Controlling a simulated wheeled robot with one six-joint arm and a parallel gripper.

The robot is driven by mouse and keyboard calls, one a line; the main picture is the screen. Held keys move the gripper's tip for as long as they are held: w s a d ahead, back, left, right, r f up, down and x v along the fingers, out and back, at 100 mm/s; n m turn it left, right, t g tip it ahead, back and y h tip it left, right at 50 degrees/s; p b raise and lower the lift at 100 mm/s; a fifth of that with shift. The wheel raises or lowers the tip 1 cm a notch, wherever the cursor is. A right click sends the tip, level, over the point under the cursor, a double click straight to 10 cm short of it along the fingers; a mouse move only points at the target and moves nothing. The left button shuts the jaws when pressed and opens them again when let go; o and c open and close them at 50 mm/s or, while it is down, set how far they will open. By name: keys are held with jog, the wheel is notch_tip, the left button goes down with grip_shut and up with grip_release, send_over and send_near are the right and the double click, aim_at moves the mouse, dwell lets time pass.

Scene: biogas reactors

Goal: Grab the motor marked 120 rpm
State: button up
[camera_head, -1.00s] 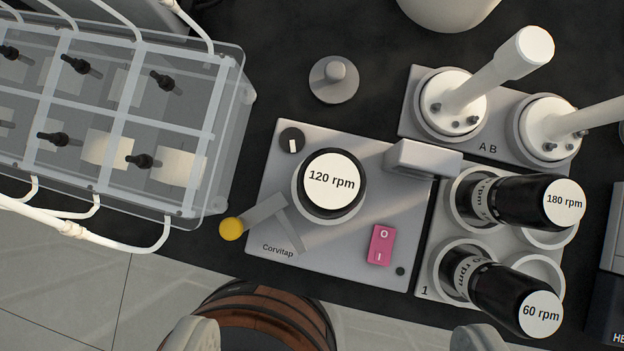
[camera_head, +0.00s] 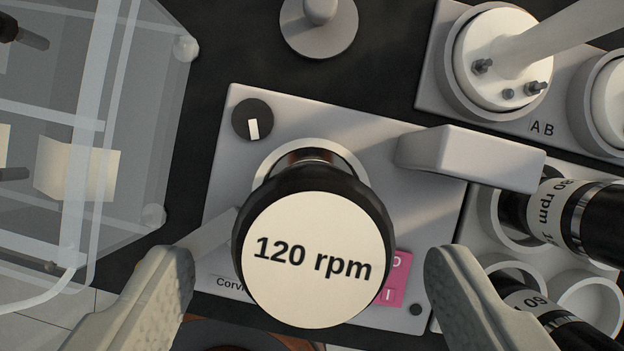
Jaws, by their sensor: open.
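The motor marked 120 rpm (camera_head: 313,262) is a black cylinder with a white labelled top. It stands in a ring on the grey Corvitap plate (camera_head: 385,150) in the middle of the view. My gripper (camera_head: 312,280) is open. One finger is at the left of the motor and the other at its right, with a gap on each side. The fingers look spread around the motor, but I cannot tell how their height compares with its top. The motor hides part of the pink switch (camera_head: 401,270) and of the plate's lettering.
A grey raised block (camera_head: 470,158) sits at the plate's right edge. Right of it, a holder (camera_head: 468,235) carries two other black motors. White fittings (camera_head: 503,62) stand in the A B rack. A clear box (camera_head: 120,120) is at left, and a grey knobbed disc (camera_head: 319,28) lies behind.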

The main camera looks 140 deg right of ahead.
aim_at(313, 161)
jog(key=x, duration=0.5)
jog(key=shift+w, duration=0.2)
jog(key=shift+r, duration=0.1)
jog(key=c, duration=1.5)
jog(key=shift+r, duration=0.15)
